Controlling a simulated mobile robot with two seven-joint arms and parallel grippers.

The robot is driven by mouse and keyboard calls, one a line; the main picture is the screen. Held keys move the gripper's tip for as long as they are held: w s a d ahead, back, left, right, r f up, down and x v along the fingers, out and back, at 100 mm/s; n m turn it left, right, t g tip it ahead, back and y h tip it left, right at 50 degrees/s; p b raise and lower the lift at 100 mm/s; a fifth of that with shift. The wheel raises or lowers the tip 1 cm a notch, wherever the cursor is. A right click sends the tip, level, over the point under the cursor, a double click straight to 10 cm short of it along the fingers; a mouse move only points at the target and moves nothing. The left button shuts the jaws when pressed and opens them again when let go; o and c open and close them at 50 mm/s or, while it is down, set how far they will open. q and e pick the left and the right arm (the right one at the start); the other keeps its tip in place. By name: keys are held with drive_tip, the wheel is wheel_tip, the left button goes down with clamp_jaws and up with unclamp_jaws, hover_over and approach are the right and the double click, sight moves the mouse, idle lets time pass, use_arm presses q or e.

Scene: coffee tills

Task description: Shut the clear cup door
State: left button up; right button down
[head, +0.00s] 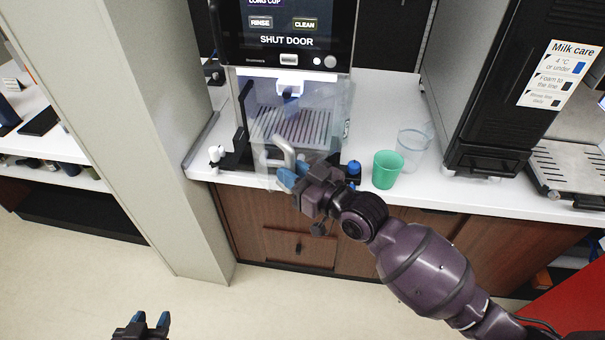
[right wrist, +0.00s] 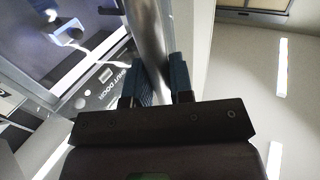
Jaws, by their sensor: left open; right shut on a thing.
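The coffee machine (head: 290,40) stands on the counter, and its screen reads "SHUT DOOR". Its clear cup door (head: 265,130) hangs at the front of the cup bay, swung out from the machine; its exact angle is hard to tell. My right gripper (head: 286,179) is shut on the door's pale metal handle (head: 281,151). In the right wrist view the handle (right wrist: 148,35) runs between the blue fingers of my right gripper (right wrist: 157,82). My left gripper (head: 150,323) is open and empty, low over the floor, away from the machine.
A green cup (head: 387,169) and a clear cup (head: 412,148) stand on the counter right of the door. A small blue-topped item (head: 354,168) is close to my right wrist. A black milk unit (head: 500,90) stands further right. A pale pillar (head: 150,130) rises at left.

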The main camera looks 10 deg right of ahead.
use_arm(q)
drive_tip(key=shift+r, duration=0.15)
use_arm(e)
drive_tip(key=x, duration=0.3)
drive_tip(key=shift+s+a, duration=0.2)
drive_tip(key=shift+a, duration=0.1)
drive_tip(key=c, duration=0.9)
unclamp_jaws()
use_arm(q)
drive_tip(key=shift+g, duration=0.4)
drive_tip(key=s+f, duration=0.1)
drive_tip(key=f, duration=0.1)
drive_tip(key=s+f, duration=0.1)
drive_tip(key=f, duration=0.1)
drive_tip(key=shift+s+a, duration=0.25)
drive_tip(key=shift+s, duration=0.1)
use_arm(e)
drive_tip(key=v, duration=1.1)
drive_tip(key=shift+w, duration=0.1)
drive_tip(key=shift+f, duration=0.1)
